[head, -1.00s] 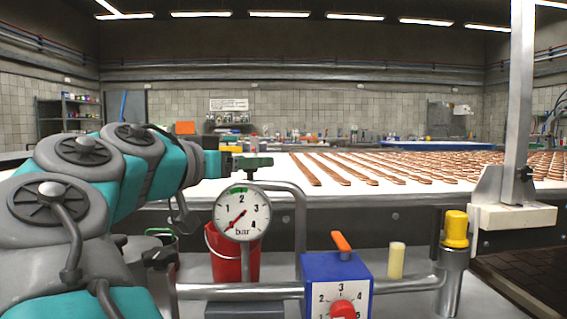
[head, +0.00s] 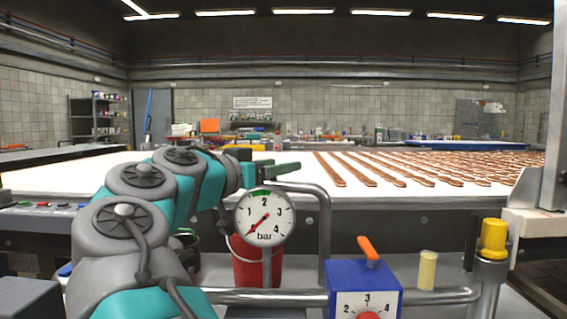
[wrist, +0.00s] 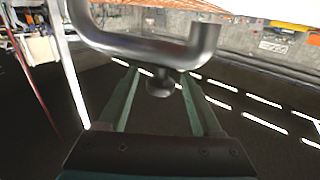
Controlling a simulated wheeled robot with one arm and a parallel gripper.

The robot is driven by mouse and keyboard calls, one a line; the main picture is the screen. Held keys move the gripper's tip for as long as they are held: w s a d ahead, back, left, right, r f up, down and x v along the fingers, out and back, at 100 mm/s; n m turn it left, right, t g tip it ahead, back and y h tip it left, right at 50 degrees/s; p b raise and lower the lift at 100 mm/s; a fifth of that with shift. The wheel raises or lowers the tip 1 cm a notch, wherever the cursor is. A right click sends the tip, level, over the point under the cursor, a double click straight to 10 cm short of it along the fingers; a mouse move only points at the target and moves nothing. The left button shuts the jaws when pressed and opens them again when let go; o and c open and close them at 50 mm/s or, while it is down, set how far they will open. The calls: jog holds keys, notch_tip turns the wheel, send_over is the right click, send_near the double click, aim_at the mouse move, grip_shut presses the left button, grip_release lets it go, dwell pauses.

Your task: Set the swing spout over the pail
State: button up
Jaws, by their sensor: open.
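The swing spout (head: 324,228) is a grey bent pipe behind the pressure gauge; its left end is hidden by the gauge. A red pail (head: 243,264) stands behind the gauge, partly covered by it. I cannot tell whether the spout's mouth is over the pail. My gripper (head: 290,167), with green fingers, is open just above the top bend of the spout. In the wrist view, which looks upside down, the U-shaped spout (wrist: 125,42) crosses the top. Its dark knob (wrist: 160,86) shows between the two open fingers (wrist: 159,75), with visible gaps either side.
The pressure gauge (head: 264,217) stands in front of the pail. A blue box (head: 362,283) with an orange lever, a cream cylinder (head: 427,270) and a yellow-capped post (head: 494,238) stand to the right. A dark green bucket (head: 184,241) is partly behind my arm.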

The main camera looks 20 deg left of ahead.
jog(key=shift+x, duration=1.1)
grip_shut()
dwell(0.6)
